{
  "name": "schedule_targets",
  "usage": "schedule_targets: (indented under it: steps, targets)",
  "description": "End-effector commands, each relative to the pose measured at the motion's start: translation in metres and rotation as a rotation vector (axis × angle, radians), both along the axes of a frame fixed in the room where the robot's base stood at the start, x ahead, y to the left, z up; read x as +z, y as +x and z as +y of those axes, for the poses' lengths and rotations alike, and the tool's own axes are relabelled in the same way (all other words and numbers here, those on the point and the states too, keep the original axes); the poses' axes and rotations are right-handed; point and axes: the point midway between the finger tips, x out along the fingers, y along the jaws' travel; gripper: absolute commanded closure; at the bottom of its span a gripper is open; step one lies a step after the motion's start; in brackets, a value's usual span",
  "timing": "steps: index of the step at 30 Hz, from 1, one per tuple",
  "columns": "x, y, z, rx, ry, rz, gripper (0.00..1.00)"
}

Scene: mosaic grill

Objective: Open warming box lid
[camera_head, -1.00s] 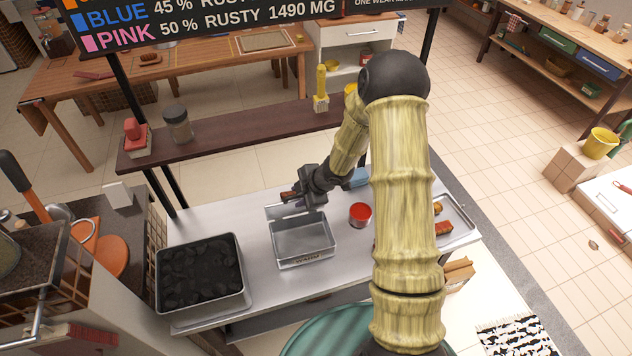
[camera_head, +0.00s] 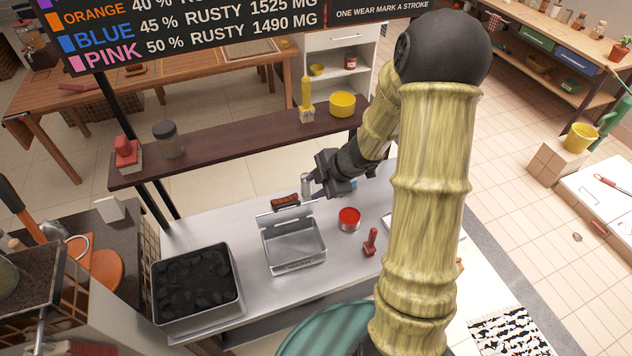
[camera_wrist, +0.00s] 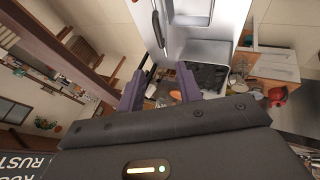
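The metal warming box (camera_head: 295,254) stands on the pale counter, its inside open to view. Its lid (camera_head: 283,217) stands raised at the back edge, with a red-brown handle (camera_head: 285,201) on top. My gripper (camera_head: 316,186) is just right of the handle and apart from it; its fingertips are partly hard to make out there. In the wrist view my gripper (camera_wrist: 160,88) shows two purple fingers spread apart with nothing between them. The handle (camera_wrist: 157,28) shows dark beyond the fingers, near the top of that view.
A coal-filled metal tray (camera_head: 238,302) stands left of the box. A red round container (camera_head: 349,219) and a red stamp-like object (camera_head: 370,242) are to its right. A dark shelf (camera_head: 235,143) with a yellow bowl (camera_head: 342,104) runs behind the counter.

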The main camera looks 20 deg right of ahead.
Motion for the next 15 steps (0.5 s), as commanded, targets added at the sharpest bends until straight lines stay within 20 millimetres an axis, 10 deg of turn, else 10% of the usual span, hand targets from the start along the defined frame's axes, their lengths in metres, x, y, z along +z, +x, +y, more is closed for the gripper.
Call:
schedule_targets:
  steps: [5,11,15]
  targets:
    - [-0.0005,-0.0001,0.0001,0.000,0.000,0.000,0.65]
    - [-0.0012,0.0009,-0.0004,-0.036,-0.006,0.000,1.00]
    - [-0.0008,0.0029,-0.0042,-0.172,-0.021,0.003,1.00]
